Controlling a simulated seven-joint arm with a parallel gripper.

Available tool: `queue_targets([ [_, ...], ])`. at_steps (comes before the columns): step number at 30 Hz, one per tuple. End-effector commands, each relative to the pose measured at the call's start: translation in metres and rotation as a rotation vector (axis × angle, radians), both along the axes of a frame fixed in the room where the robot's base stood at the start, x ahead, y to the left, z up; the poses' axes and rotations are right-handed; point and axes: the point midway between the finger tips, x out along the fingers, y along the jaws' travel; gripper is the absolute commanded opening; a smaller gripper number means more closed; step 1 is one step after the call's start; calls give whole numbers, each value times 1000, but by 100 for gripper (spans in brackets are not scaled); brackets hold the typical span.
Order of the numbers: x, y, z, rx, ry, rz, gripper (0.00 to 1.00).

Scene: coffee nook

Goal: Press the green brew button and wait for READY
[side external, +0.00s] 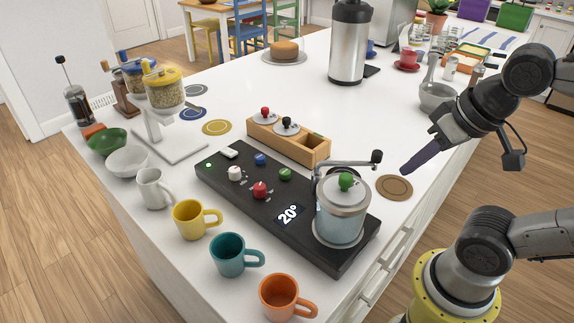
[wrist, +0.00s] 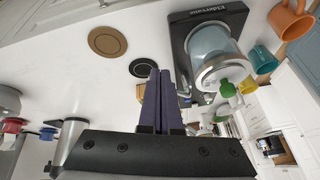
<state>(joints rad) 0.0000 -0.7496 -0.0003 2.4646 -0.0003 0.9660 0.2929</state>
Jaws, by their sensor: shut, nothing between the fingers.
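The black brewing base (side external: 210,178) lies on the white counter. On it are a green button (side external: 286,173), a blue button (side external: 260,158), a white one (side external: 235,173) and a red one (side external: 261,190). My gripper (side external: 405,172) is shut and empty, tips down over the right of the counter, apart from the base. In the wrist view, the purple fingers (wrist: 159,72) lie together; the pot (wrist: 208,45) is right of them.
A brown coaster (side external: 394,187) lies near my fingertips. A dark lever arm (side external: 350,163) projects beside the pot. A wooden box (side external: 290,142) stands behind the base; mugs line its front, including yellow (side external: 188,219), teal (side external: 230,256) and orange (side external: 280,298).

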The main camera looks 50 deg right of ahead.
Motion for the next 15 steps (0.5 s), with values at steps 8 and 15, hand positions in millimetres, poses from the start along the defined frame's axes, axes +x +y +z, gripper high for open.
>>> queue_targets([
  [8,30,2,53,209,55,-440,0],
  [15,83,10,92,344,150,-821,0],
])
